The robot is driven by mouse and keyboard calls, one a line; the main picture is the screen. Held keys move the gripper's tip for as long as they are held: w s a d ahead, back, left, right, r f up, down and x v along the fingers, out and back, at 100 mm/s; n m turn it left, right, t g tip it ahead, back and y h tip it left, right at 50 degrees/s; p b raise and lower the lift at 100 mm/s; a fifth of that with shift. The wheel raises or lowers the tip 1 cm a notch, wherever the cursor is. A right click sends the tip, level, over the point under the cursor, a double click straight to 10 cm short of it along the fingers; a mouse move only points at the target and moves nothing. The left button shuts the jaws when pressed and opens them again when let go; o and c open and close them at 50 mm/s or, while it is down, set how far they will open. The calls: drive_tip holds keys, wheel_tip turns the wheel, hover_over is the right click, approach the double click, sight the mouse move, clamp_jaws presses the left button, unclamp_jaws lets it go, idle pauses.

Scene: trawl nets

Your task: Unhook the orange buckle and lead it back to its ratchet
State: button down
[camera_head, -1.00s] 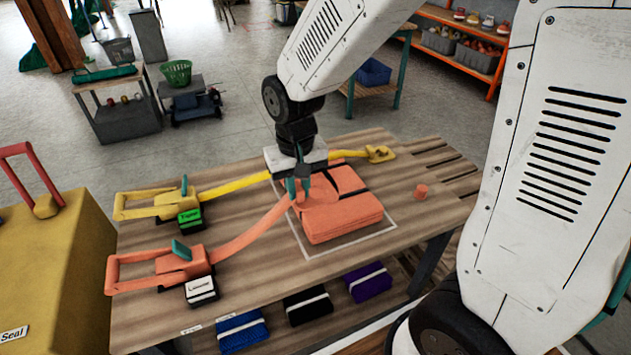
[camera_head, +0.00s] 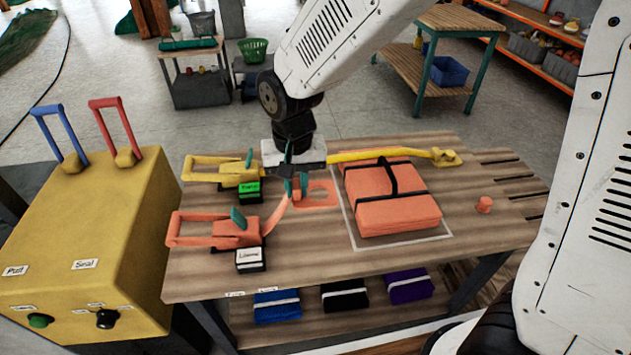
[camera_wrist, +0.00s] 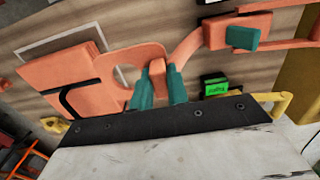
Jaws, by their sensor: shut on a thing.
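My gripper (camera_head: 297,187) is shut on the orange buckle (camera_head: 322,188), a flat ring-shaped end piece, between the two ratchets and the bundle. The buckle's open loop (camera_wrist: 108,68) also shows in the wrist view, beside the teal fingertips (camera_wrist: 163,76). A short, curved orange strap (camera_head: 277,217) runs from the held end to the orange ratchet (camera_head: 237,235) at the table's left. That ratchet has a teal lever and a white-faced block in front. The orange peg (camera_head: 484,205) stands bare at the table's right. Exactly how the fingers pinch the buckle is partly hidden.
The orange bundle (camera_head: 392,212) with black bands lies right of the gripper on a white-outlined area. The yellow strap (camera_head: 385,155) runs behind it from the yellow ratchet (camera_head: 238,177) to the yellow buckle (camera_head: 446,158). A yellow cabinet (camera_head: 95,225) with levers stands left.

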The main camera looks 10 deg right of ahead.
wheel_tip(320, 180, down, 12)
drive_tip(key=shift+f, duration=0.25)
idle(0.5)
drive_tip(key=c, duration=1.3)
unclamp_jaws()
